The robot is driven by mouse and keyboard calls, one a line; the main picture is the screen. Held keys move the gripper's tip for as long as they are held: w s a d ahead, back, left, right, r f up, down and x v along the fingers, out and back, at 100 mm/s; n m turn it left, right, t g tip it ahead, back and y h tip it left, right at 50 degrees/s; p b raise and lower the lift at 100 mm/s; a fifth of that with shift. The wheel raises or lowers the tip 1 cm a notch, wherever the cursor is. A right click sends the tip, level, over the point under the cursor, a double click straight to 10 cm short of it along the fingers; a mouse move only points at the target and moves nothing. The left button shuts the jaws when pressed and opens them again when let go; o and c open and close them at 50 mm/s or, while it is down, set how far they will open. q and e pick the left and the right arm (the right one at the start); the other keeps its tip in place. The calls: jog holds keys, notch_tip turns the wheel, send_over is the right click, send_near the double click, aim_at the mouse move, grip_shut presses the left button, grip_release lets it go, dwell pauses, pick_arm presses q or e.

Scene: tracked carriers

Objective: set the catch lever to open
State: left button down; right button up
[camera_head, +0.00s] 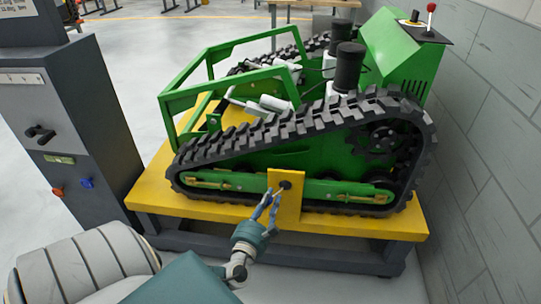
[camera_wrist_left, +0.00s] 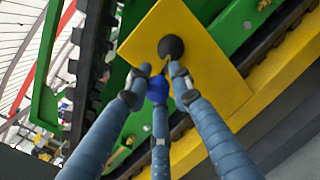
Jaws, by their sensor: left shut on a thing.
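A yellow plate (camera_head: 287,208) with a round black pivot (camera_head: 285,185) is on the near side of the green tracked carrier (camera_head: 320,193). In the left wrist view the pivot (camera_wrist_left: 171,46) is just above a blue ball knob (camera_wrist_left: 158,90), apparently the catch lever's end. My left gripper (camera_head: 271,197) reaches up to the plate from below. Its fingers (camera_wrist_left: 158,82) are shut around the blue knob, just below the pivot. The fingers hide most of the lever, so its exact angle is hard to tell. My right gripper is not in view.
The carrier stands on a yellow-topped bench (camera_head: 345,223). A dark grey cabinet (camera_head: 75,110) with a black handle and orange and blue buttons stands at the left. A block wall (camera_head: 490,130) closes off the right. A red-knobbed lever (camera_head: 431,8) is on the carrier's far top.

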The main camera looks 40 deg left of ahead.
pick_arm(q)
jog(key=c, duration=1.7)
grip_release()
jog(key=shift+a+r, duration=0.35)
jog(key=shift+a, duration=0.15)
jog(key=shift+o, duration=0.7)
jog(key=shift+s, duration=0.15)
jog(key=shift+f, duration=0.1)
jog(key=shift+d, duration=0.15)
jog(key=shift+s+d+f, duration=0.1)
jog(key=shift+s+d, duration=0.1)
jog(key=shift+s, duration=0.15)
jog(key=v, duration=1.1)
jog(key=shift+s, duration=0.1)
